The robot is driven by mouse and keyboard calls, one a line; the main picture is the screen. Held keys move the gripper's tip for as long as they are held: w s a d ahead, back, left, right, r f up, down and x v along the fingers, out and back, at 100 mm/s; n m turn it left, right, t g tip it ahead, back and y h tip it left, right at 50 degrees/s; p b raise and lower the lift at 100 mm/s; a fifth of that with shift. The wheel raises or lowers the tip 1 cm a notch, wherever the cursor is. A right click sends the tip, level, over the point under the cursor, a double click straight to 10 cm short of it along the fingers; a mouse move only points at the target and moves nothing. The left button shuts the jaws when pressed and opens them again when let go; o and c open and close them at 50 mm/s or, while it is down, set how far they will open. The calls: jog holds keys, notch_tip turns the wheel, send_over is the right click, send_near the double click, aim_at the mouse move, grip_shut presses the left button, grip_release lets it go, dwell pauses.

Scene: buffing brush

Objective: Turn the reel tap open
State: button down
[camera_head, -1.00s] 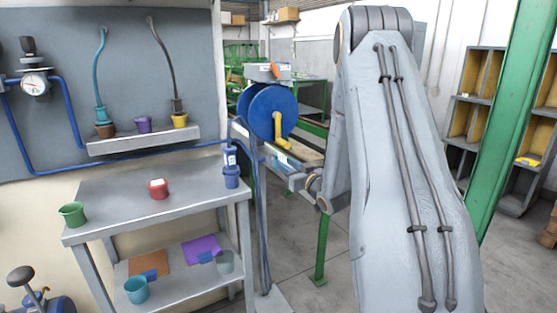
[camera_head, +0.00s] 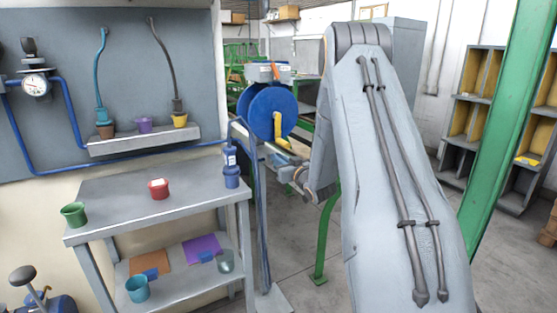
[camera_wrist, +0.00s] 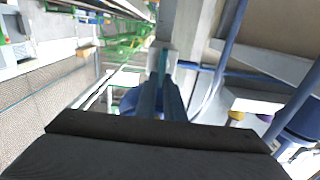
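The blue hose reel (camera_head: 268,112) stands behind the workbench, left of my arm in the head view. A grey block with an orange lever (camera_head: 276,70) sits on top of it; this looks like the tap, though I cannot be sure. A yellow crank (camera_head: 281,130) is on the reel's front. My gripper (camera_head: 284,172) is partly hidden by my forearm, low in front of the reel and apart from the lever. In the wrist view, narrow dark-blue shapes that may be my fingers overlap the blue reel (camera_wrist: 130,102). Their gap is unclear.
A metal workbench (camera_head: 110,190) with a red cup (camera_head: 158,189), a green cup (camera_head: 73,215) and a blue bottle (camera_head: 231,165) stands left of my gripper. A wall shelf (camera_head: 145,140) holds pots. A green post (camera_head: 510,120) stands right. Floor shows between bench and arm.

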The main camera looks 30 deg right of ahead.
jog(key=shift+n, duration=0.3)
jog(key=n+b, duration=0.3)
jog(key=n, duration=0.1)
jog(key=a+f+n+b, duration=0.1)
jog(key=n+b, duration=0.3)
jog(key=n, duration=0.1)
jog(key=a+f+n+b, duration=0.1)
jog(key=n+b, duration=0.2)
jog(key=n, duration=0.2)
jog(key=shift+b, duration=0.4)
jog(key=shift+a+f+n+b, duration=0.1)
jog(key=shift+f+n+b, duration=0.1)
jog(key=shift+n+b, duration=1.3)
jog(key=shift+n, duration=0.3)
jog(key=c, duration=1.9)
grip_release()
jog(key=shift+o, duration=0.2)
